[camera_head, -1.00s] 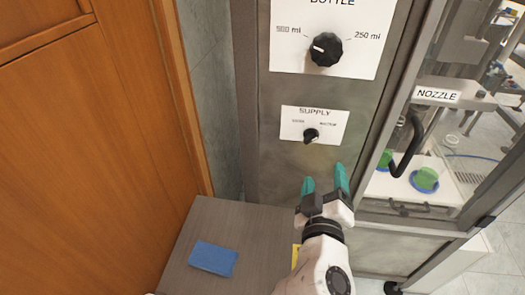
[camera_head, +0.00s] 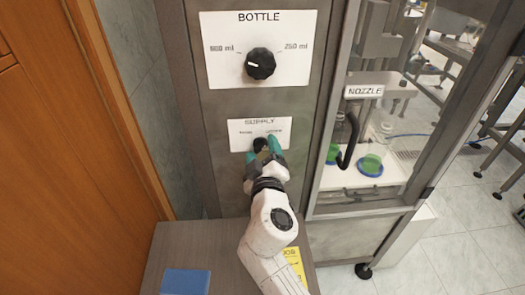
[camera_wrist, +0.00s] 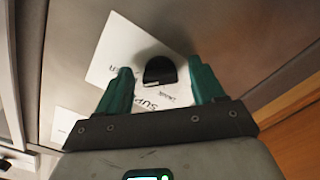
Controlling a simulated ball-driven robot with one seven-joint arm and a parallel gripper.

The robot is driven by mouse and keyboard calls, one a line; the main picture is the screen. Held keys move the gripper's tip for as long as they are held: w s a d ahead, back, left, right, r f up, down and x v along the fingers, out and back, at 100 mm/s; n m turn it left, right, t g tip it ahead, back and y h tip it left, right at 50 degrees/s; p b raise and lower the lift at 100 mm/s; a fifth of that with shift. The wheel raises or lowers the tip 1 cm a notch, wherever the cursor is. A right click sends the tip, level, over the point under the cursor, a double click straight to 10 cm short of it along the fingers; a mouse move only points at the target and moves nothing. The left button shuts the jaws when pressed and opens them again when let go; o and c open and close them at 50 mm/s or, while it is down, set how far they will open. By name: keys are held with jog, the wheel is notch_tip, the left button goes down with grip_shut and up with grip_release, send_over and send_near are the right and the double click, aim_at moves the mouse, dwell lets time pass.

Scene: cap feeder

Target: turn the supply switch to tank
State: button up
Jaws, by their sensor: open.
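The supply switch (camera_head: 260,144) is a small black knob on a white plate marked SUPPLY (camera_head: 240,127), on the grey panel below the bottle plate. It also shows in the wrist view (camera_wrist: 160,70), where its plate appears turned. My gripper (camera_head: 262,148) is at the switch in the head view and partly covers it. In the wrist view my gripper (camera_wrist: 160,92) is open, with one teal finger on each side of the knob and gaps visible between. I cannot tell how deep the fingers reach. The plate's position labels are too blurred or covered to read, and the knob's pointer is hidden.
The larger bottle knob (camera_head: 260,64) sits just above. A door handle (camera_head: 350,140) sticks out to the right beside the NOZZLE label (camera_head: 364,91). A grey surface below holds a blue item (camera_head: 185,282) and a yellow card (camera_head: 294,262). A wooden door (camera_head: 60,160) stands at left.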

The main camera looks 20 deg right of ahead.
jog(key=c, duration=1.1)
jog(key=shift+o, duration=0.2)
jog(key=shift+n, duration=0.3)
jog(key=n, duration=0.3)
jog(key=shift+r+n+p, duration=0.1)
jog(key=shift+n+p, duration=0.2)
jog(key=shift+p, duration=0.1)
jog(key=n+p, duration=0.1)
jog(key=n, duration=0.3)
jog(key=shift+r+n, duration=0.1)
jog(key=shift+n, duration=0.2)
jog(key=n+p, duration=0.2)
jog(key=n, duration=0.3)
jog(key=shift+r+p, duration=0.1)
jog(key=shift+p, duration=0.25)
jog(key=shift+n+p, duration=0.75)
jog(key=shift+n, duration=1.25)
